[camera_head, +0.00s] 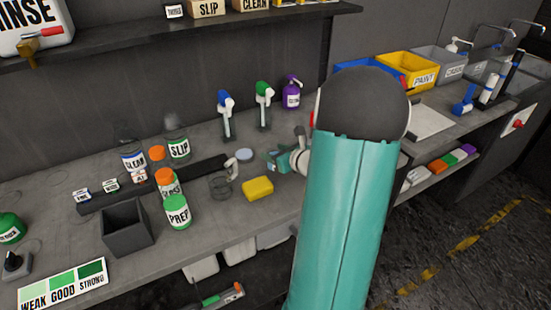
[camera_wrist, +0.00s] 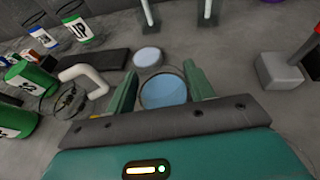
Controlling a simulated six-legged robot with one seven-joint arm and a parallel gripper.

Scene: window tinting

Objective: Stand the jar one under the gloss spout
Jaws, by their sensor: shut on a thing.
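My gripper (camera_head: 278,161) is low over the bench. In the wrist view its two green fingers (camera_wrist: 161,90) are shut on a round clear jar (camera_wrist: 163,93) with a pale blue surface inside. I cannot read a label on this jar, and cannot tell whether its base touches the bench. Two upright dispensers stand behind it, one with a blue top (camera_head: 226,108) and one with a green top (camera_head: 263,98). No gloss label is readable, so I cannot tell which is the gloss spout. A pale round disc (camera_head: 244,154) lies just beyond the jar.
A yellow sponge (camera_head: 257,188) lies near my gripper. A clear vessel (camera_head: 220,187) with a white bent tube (camera_head: 231,170) is to its left, near the PREP bottle (camera_head: 177,212) and a dark open box (camera_head: 126,225). A purple bottle (camera_head: 292,93) stands at the back.

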